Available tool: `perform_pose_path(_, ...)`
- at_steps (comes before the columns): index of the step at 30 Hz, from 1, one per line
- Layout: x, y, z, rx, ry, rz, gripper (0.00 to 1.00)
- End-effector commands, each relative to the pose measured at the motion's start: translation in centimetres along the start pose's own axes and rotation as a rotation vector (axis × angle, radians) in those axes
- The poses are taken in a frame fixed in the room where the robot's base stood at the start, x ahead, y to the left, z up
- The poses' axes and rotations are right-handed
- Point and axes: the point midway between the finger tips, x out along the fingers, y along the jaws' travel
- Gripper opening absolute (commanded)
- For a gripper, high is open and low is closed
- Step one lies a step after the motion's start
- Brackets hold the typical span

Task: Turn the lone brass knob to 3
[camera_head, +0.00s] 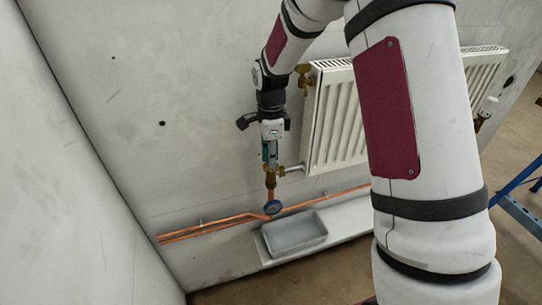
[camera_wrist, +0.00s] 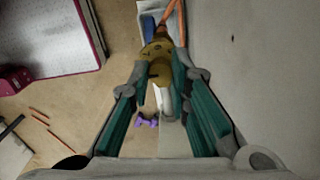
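A brass valve (camera_head: 271,181) with a knob sits at the radiator's lower left corner, on a copper pipe. My gripper (camera_head: 270,163) points down at it from directly above. In the wrist view, the brass knob (camera_wrist: 160,72) lies between the green-padded fingertips of my gripper (camera_wrist: 161,80), one on each side. Whether the pads touch the knob cannot be told. No number marks on the knob can be read. Another brass fitting (camera_head: 304,78) is at the radiator's upper left corner.
The white radiator (camera_head: 335,120) hangs on the grey wall close right of my gripper. A blue-rimmed gauge (camera_head: 272,207) and copper pipes (camera_head: 215,225) are below the valve. A grey tray (camera_head: 294,246) stands below. A white-topped valve (camera_head: 488,105) is at the right.

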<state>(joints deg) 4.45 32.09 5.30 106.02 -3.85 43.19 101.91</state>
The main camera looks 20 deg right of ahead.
Motion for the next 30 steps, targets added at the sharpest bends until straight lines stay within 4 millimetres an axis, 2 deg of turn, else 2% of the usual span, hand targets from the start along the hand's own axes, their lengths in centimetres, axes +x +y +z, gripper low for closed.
perform_pose_path(14, -0.03, -0.08, -0.01, -0.049, 0.001, -0.003, 0.0)
perform_pose_path(20, -0.04, -0.1, -0.02, -0.168, 0.004, -0.003, 0.0)
perform_pose_path(30, -0.06, -0.12, 0.04, -0.479, 0.009, -0.004, 0.0)
